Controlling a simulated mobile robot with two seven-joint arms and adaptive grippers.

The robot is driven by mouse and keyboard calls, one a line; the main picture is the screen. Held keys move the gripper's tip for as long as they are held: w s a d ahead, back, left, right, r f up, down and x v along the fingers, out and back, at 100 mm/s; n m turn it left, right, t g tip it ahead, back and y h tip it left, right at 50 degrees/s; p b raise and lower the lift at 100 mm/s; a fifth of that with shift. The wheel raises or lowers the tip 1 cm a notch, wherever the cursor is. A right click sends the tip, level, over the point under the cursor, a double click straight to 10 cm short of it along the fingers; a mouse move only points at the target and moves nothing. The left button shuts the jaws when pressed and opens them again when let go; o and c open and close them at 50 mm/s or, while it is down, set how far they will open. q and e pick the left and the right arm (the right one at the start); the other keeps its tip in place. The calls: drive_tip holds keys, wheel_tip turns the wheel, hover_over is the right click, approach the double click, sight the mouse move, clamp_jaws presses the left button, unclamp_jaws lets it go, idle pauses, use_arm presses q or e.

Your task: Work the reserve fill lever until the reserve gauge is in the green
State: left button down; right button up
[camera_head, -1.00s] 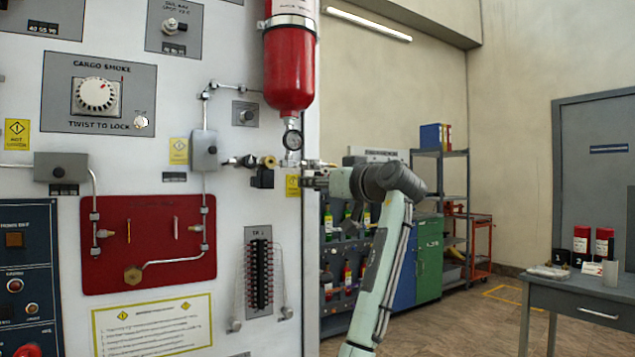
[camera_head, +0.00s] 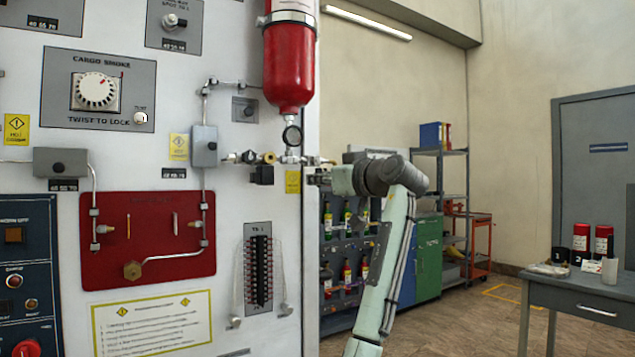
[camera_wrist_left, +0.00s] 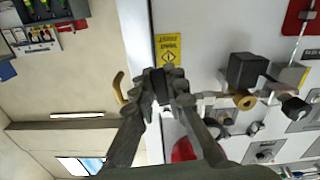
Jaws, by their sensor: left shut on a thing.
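The small round gauge (camera_head: 291,136) hangs under the red cylinder (camera_head: 289,65) at the panel's right edge in the head view; its needle is too small to read. My left gripper (camera_head: 320,179) is at that edge, below and right of the gauge. In the left wrist view my left gripper (camera_wrist_left: 160,86) is shut on a dark handle (camera_wrist_left: 158,80), seemingly the reserve fill lever, mostly hidden between the fingers. A curved brass-coloured piece (camera_wrist_left: 119,88) shows just beyond them. My right gripper is not in view.
Brass fittings and a black block (camera_head: 262,175) stick out of the panel left of my gripper. A yellow label (camera_head: 292,182) is beside it. Shelves with bottles (camera_head: 345,240) stand behind my arm, and a grey table (camera_head: 582,300) is at the right.

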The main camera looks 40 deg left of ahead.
use_arm(q)
drive_tip(key=shift+w+d+n+b, duration=0.2)
drive_tip(key=shift+w+n+b, duration=0.15)
drive_tip(key=shift+n, duration=0.75)
drive_tip(key=shift+w+d+r+n, duration=0.1)
drive_tip(key=shift+w+r+n, duration=0.1)
drive_tip(key=shift+n, duration=0.6)
drive_tip(key=shift+w+d+r+n, duration=0.1)
drive_tip(key=shift+w+r+n, duration=0.1)
drive_tip(key=shift+n, duration=0.6)
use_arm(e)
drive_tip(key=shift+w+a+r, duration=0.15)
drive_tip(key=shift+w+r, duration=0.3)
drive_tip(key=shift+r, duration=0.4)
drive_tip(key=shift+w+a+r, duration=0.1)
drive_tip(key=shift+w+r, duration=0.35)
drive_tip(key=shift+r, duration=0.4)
use_arm(q)
drive_tip(key=c, duration=1.5)
unclamp_jaws()
drive_tip(key=shift+c, duration=0.2)
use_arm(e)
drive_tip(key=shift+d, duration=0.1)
use_arm(q)
drive_tip(key=v, duration=1.2)
drive_tip(key=shift+f, duration=0.1)
